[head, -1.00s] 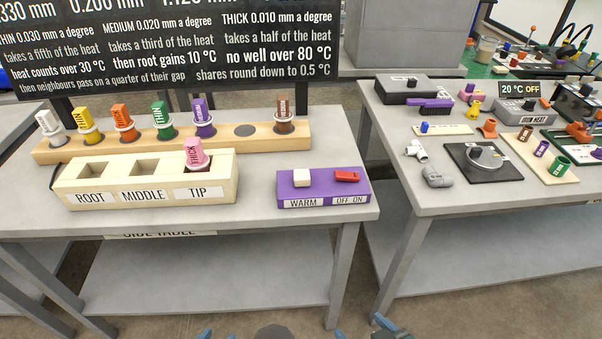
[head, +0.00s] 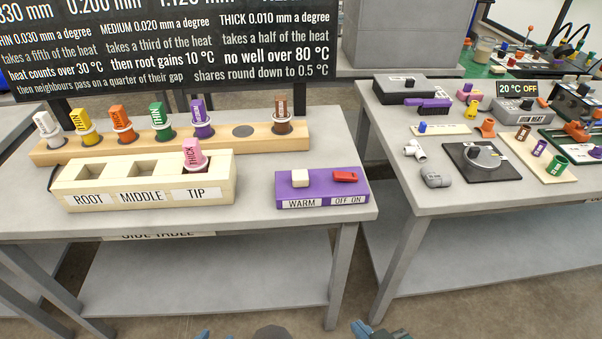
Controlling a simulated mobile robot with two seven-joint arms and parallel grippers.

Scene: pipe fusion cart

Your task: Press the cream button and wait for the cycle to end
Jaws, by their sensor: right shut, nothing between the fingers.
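The cream button (head: 300,178) stands raised on the left of the purple box (head: 322,188), above the label WARM. A red switch (head: 344,177) sits to its right, above OFF ON. A cream block (head: 80,183) beside the box has ROOT, MIDDLE and TIP slots. A pink THICK piece (head: 193,156) stands in TIP; the other two slots look empty. My right gripper (head: 380,331) shows only as a blue-grey part at the bottom edge, shut and empty, well below the box and touching nothing there.
A wooden rack (head: 220,146) behind the block holds several coloured pieces, with one empty spot. A black sign (head: 170,50) stands behind. A right-hand table (head: 400,190) carries tools and a display (head: 517,89) reading 20 °C OFF. The side table's front right corner (head: 340,214) is clear.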

